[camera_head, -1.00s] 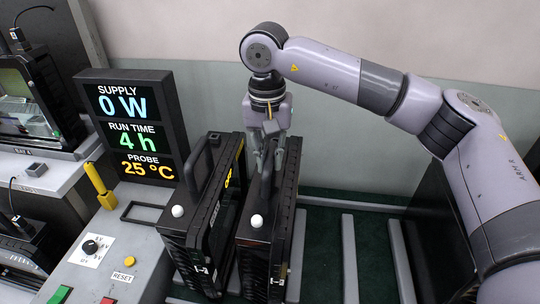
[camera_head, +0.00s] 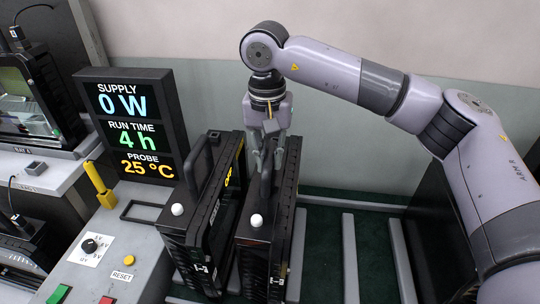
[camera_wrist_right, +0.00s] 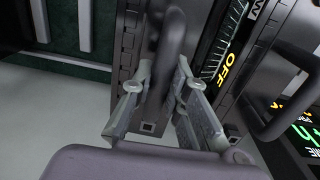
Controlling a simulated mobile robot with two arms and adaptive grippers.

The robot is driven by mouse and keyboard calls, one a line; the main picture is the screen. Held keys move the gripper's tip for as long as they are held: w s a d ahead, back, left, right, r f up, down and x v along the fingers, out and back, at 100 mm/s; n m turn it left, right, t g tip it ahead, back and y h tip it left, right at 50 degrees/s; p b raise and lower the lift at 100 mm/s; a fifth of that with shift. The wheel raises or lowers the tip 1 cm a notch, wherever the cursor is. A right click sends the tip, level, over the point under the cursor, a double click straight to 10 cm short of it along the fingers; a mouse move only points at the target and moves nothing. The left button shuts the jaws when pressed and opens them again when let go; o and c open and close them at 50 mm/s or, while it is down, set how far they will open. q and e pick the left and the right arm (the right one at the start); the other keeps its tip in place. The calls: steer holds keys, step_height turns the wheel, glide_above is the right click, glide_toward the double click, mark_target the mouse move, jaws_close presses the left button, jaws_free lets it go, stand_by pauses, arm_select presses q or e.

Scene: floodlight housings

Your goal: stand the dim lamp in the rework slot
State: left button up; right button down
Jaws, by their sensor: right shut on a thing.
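Two black floodlight housings stand upright side by side in the middle of the head view. My right gripper (camera_head: 266,160) is shut on the top handle of the right-hand lamp (camera_head: 256,240); this handle (camera_wrist_right: 172,48) shows between the fingers in the right wrist view. The left-hand lamp (camera_head: 186,240) stands close beside it, its own handle free. Each lamp has a white knob on top. I cannot tell from the pictures which lamp is the dim one, nor which place is the rework slot. My left gripper is not in view.
Right of the lamps, grey rails (camera_head: 348,258) divide a dark green floor with empty lanes. A display (camera_head: 130,130) reads 0 W, 4 h, 25 °C. A grey control panel (camera_head: 105,262) with a dial and buttons is at the lower left, a yellow post (camera_head: 100,187) beyond it.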

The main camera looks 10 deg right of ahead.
steer(key=shift+f, duration=0.15)
steer(key=c, duration=1.5)
jaws_free()
steer(key=shift+s, duration=0.15)
steer(key=shift+o, duration=0.2)
